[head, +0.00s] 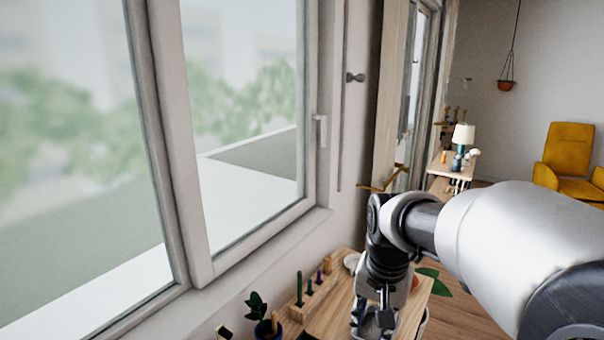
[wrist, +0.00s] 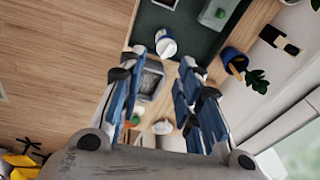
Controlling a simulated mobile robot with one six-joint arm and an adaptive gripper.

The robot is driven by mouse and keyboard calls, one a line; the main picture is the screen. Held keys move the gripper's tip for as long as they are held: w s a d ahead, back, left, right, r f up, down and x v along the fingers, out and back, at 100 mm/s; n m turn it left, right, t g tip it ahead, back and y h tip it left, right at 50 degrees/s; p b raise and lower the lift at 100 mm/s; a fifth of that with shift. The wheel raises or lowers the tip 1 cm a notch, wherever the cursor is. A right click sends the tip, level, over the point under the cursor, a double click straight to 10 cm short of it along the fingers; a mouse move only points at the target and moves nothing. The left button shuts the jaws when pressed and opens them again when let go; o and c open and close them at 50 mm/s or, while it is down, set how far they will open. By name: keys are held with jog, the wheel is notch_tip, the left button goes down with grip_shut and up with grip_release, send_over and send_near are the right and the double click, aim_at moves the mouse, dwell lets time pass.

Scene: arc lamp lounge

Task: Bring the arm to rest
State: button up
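My arm reaches out from the right edge in the head view, bent down at the wrist. My gripper (head: 372,318) hangs over a wooden table (head: 333,318). In the wrist view my gripper (wrist: 163,62) is open, its two blue-padded fingers spread well apart. I see nothing held between them. Beyond the fingers a grey box-like object (wrist: 151,80) and a white cup-like object (wrist: 165,46) show. How far the fingertips are above the table is hard to tell.
A wooden peg rack (head: 297,308) and a plant in a blue pot (head: 268,328) stand beside the window (head: 235,120). A dark green mat (wrist: 188,27) lies beyond the fingers. A lamp (head: 463,135) and yellow armchair (head: 568,160) are farther off. Open floor (wrist: 60,60) shows at left in the wrist view.

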jog(key=s+r+n+t, duration=0.2)
jog(key=s+n, duration=0.3)
jog(key=s, duration=1.6)
jog(key=shift+s+d+r+t, duration=0.3)
jog(key=shift+d+t, duration=0.05)
jog(key=shift+t, duration=0.05)
